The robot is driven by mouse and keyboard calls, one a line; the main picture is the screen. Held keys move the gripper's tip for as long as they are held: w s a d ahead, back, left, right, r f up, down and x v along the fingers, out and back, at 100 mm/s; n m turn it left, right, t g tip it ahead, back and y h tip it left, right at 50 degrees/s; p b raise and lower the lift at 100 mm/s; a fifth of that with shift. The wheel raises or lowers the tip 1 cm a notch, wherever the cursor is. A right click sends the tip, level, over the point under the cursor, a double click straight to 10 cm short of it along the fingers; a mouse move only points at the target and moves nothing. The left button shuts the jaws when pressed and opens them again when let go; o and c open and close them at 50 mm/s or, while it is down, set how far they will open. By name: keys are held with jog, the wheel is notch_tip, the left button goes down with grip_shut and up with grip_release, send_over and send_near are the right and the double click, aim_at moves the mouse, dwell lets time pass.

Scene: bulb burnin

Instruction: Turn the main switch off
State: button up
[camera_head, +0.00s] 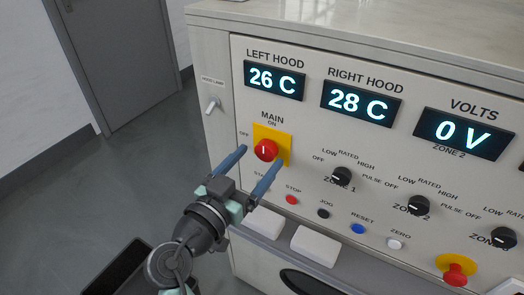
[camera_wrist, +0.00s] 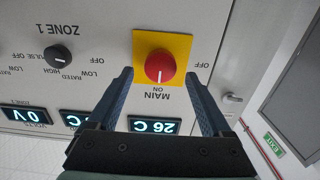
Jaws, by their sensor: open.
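The main switch (camera_head: 265,150) is a red round knob on a yellow square plate (camera_head: 283,143), below the left hood display. Labels by it read MAIN, ON and OFF. Its white mark points toward ON. The knob also shows in the wrist view (camera_wrist: 160,66), where the picture is upside down. My gripper (camera_head: 257,163) is open, with its two blue fingers on either side of the knob in the head view. In the wrist view the fingers (camera_wrist: 163,72) straddle the knob's lower part with gaps at both sides. I cannot tell whether the fingertips reach the panel.
Left hood (camera_head: 274,80) reads 26 C, right hood (camera_head: 360,103) 28 C, volts (camera_head: 463,133) 0 V. Zone 1 knob (camera_head: 342,176), stop button (camera_head: 292,199) and white blocks (camera_head: 315,246) on a ledge are nearby.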

aim_at(267, 150)
jog(key=shift+x, duration=1.4)
grip_shut()
